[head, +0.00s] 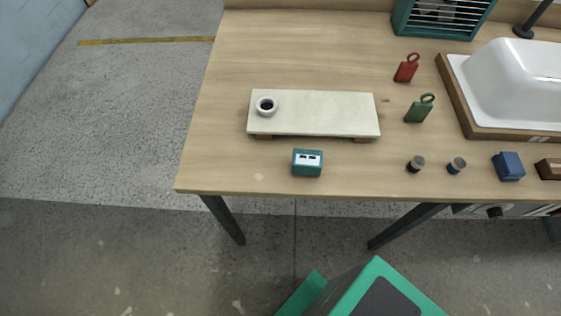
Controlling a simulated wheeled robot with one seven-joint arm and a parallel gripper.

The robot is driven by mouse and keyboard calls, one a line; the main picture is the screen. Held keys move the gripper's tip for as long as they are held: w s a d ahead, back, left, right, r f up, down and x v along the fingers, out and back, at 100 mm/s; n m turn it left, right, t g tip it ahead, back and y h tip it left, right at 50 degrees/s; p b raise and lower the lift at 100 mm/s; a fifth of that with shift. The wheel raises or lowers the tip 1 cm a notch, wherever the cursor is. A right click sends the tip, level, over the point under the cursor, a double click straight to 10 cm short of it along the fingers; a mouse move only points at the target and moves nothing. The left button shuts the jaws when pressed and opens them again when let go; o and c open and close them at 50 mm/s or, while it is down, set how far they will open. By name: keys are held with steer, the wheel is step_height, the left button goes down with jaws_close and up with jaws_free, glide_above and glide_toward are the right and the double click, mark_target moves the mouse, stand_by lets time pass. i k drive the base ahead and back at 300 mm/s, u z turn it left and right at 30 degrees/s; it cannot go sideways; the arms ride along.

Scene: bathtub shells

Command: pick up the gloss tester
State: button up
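A small teal box-shaped device (307,170), which looks like the gloss tester, stands on the wooden table near its front edge. Its top has a white panel with two small dark marks. It is just in front of a raised pale board and apart from it. Nothing touches or covers it. My gripper is not in this view.
To the right are a red tag (406,68), a green tag (419,108), two small dark cylinders, a blue block (508,166) and a white tub shell (515,85). The table (225,150) is clear left of the device.

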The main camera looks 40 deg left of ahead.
mark_target(305, 162)
steer(key=u, duration=1.6)
